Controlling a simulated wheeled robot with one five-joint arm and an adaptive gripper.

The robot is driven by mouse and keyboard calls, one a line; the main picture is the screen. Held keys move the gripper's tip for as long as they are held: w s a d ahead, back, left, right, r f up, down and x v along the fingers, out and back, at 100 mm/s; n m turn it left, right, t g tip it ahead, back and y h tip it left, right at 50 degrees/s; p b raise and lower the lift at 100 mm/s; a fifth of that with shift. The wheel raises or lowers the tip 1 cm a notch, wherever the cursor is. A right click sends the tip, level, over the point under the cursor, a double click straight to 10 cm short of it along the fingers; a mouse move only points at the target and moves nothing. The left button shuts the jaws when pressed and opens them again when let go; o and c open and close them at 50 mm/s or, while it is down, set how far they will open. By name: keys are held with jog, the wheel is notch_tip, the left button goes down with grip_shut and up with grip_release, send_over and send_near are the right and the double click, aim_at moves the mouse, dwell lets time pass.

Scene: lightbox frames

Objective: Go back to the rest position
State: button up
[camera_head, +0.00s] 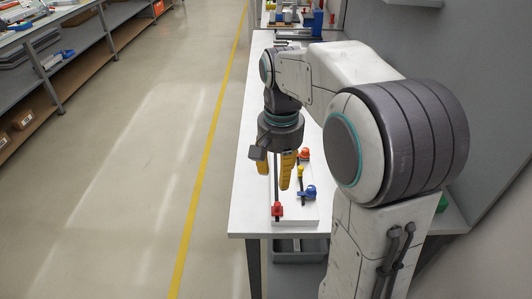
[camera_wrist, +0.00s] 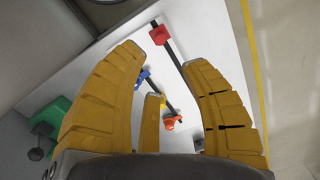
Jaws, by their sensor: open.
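My gripper (camera_head: 276,168) has yellow fingers pointing down above the white table (camera_head: 246,190) in the head view. In the wrist view the fingers of my gripper (camera_wrist: 172,65) are spread apart with nothing held between them. Below it lies a white board (camera_head: 291,218) with small fittings. They include a red block (camera_head: 277,210) at the near end of a dark rod, a blue part (camera_head: 307,192), a yellow part (camera_head: 300,172) and an orange part (camera_head: 304,154). My fingers hide part of the board.
A grey wall panel (camera_head: 475,90) stands right of the table. More items, including a blue block (camera_head: 317,22), are at the table's far end. Shelves (camera_head: 85,50) stand at the far left. The floor (camera_head: 130,160) with a yellow line (camera_head: 208,130) is clear between.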

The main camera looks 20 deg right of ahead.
jog(key=f+n, duration=0.2)
jog(key=s+f+n, duration=0.1)
jog(key=f+n, duration=0.1)
jog(key=shift+s+f+n, duration=0.1)
jog(key=shift+f+n, duration=0.05)
jog(key=shift+n, duration=0.25)
jog(key=s+a+r+n+t+p, duration=0.1)
jog(key=s+a+r+p, duration=0.1)
jog(key=s, duration=0.5)
jog(key=s+a+r+n+t+p, duration=0.1)
jog(key=s+a+r+t+p, duration=0.1)
jog(key=s+r, duration=0.2)
jog(key=shift+s+n, duration=0.4)
jog(key=shift+s, duration=1.1)
jog(key=shift+r, duration=0.1)
dwell(1.2)
